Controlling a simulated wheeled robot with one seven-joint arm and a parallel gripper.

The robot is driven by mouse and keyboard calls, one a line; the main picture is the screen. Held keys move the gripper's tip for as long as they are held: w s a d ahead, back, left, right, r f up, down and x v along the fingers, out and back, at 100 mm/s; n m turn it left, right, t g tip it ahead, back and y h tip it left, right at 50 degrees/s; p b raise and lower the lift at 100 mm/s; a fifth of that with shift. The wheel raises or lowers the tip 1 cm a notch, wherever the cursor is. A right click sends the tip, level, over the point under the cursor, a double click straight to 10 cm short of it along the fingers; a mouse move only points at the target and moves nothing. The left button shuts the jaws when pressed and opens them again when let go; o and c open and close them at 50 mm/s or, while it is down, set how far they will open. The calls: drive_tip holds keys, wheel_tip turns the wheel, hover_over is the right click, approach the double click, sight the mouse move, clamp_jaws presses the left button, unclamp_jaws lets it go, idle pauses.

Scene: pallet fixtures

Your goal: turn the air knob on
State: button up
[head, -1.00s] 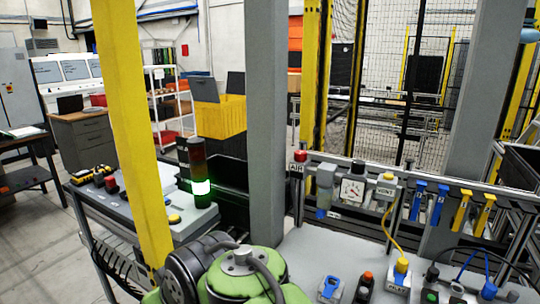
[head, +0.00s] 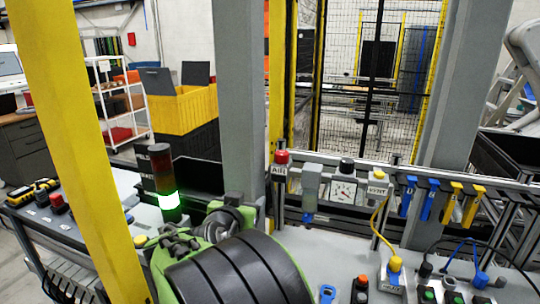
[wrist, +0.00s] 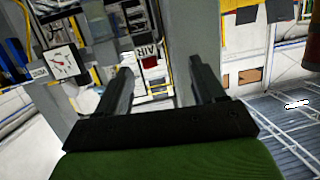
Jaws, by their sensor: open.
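The red air knob (head: 282,157) sits on top of the unit labelled AIR (head: 280,170), at the left end of the rail in the head view. In the wrist view, which is upside down, the red knob (wrist: 149,62) and its AIR label show between the fingers. My gripper (wrist: 158,66) is open and empty, with a finger on either side of the knob in the picture. The knob looks beyond the fingertips and apart from them. In the head view my arm hides most of the gripper.
A grey post (head: 238,90) stands close left of the AIR unit. Right of it are a regulator (head: 311,186), a gauge (head: 344,190) and a VENT unit (head: 377,184). Blue and yellow clips hang further right. A lit green stack light (head: 168,195) stands left of my arm.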

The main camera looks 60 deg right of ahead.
sight(280, 158)
drive_tip(key=d+r+h+p, duration=0.1)
drive_tip(key=d+p, duration=0.1)
drive_tip(key=d, duration=0.5)
drive_tip(key=w+d+r+g+h+p, duration=0.1)
drive_tip(key=d+p, duration=0.1)
drive_tip(key=d, duration=0.5)
drive_tip(key=d+m+h+p, duration=0.1)
drive_tip(key=d+p, duration=0.1)
drive_tip(key=d, duration=0.5)
drive_tip(key=shift+w+r, duration=0.15)
drive_tip(key=shift+r, duration=0.25)
drive_tip(key=shift+a, duration=0.1)
drive_tip(key=c, duration=1.1)
